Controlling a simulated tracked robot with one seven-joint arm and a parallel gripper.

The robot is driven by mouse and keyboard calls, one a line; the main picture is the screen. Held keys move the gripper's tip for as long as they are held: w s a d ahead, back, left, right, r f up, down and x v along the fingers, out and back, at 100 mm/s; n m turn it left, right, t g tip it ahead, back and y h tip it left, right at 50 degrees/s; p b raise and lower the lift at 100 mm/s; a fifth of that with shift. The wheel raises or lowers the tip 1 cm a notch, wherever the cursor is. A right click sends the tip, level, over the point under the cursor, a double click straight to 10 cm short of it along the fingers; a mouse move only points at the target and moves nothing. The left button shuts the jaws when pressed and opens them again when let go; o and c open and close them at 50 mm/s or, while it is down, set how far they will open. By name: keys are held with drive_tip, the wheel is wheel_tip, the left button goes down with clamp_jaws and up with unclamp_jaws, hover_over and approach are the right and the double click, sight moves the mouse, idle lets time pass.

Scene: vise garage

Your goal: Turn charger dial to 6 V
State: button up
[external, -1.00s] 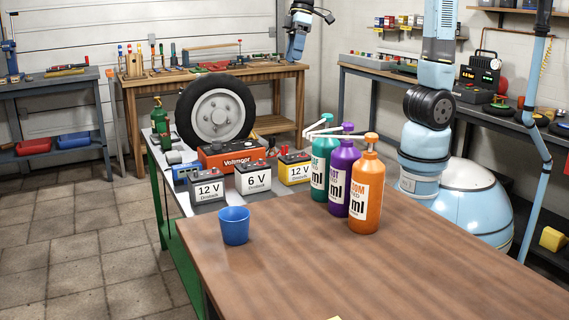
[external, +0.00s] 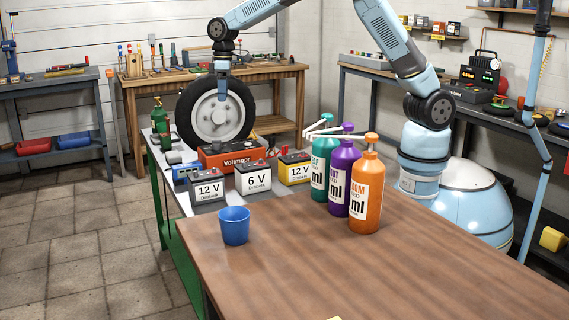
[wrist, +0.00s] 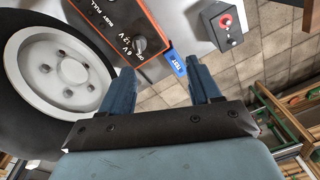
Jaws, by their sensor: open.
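The charger (external: 228,156) is an orange-red box on the bench behind the batteries, in front of the wheel. In the wrist view its dark panel (wrist: 112,22) shows at the top, with a round dark dial (wrist: 138,43) and white voltage marks around it. I cannot read the dial's setting surely. My gripper (external: 222,98) points down above the charger, in front of the wheel in the external view. In the wrist view my gripper (wrist: 160,74) is open and empty, its blue-grey fingers spread, with the dial just beyond the left fingertip. It does not appear to touch the dial.
A wheel (external: 217,117) stands close behind the charger. Batteries (external: 207,192) line the bench in front. Bottles (external: 366,205) and a blue cup (external: 235,226) stand on the wooden table. A blue tester (wrist: 178,62) and a grey box with a red knob (wrist: 225,24) lie nearby.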

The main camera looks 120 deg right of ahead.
hover_over(217, 144)
drive_tip(key=d, duration=0.1)
wheel_tip(217, 144, down, 5)
drive_tip(key=shift+g, duration=0.3)
wheel_tip(217, 144, down, 14)
drive_tip(key=shift+r, duration=0.15)
drive_tip(key=shift+c, duration=0.4)
drive_tip(key=c, duration=1)
drive_tip(key=shift+o, duration=0.2)
drive_tip(key=m, duration=1.1)
drive_tip(key=shift+m, duration=0.5)
